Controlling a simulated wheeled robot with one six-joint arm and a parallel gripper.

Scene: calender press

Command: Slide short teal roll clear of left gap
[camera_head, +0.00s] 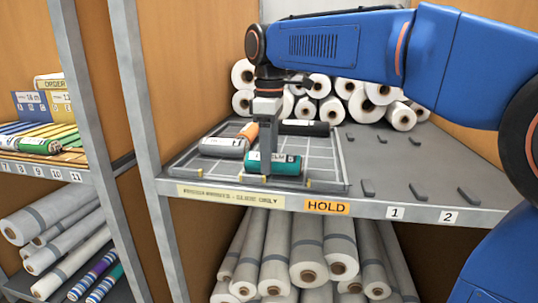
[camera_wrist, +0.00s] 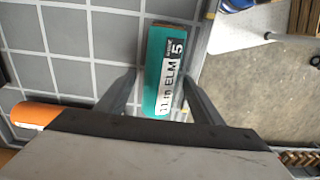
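The short teal roll (camera_head: 285,163) lies on its side near the front edge of the gridded tray (camera_head: 330,160). In the wrist view the teal roll (camera_wrist: 165,65) shows a white label reading "11 m ELM 5". My gripper (camera_head: 266,168) points down at the roll, and one finger hides part of it. In the wrist view my gripper (camera_wrist: 160,78) has its fingers apart, one on each side of the roll's near end. A small space shows at the left finger; contact at the right finger cannot be told.
A grey roll (camera_head: 222,147), an orange roll (camera_head: 250,131) and a black roll (camera_head: 304,127) also lie in the tray. White rolls (camera_head: 360,106) are stacked behind. The grey shelf (camera_head: 405,165) on the right has small stops and otherwise free room.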

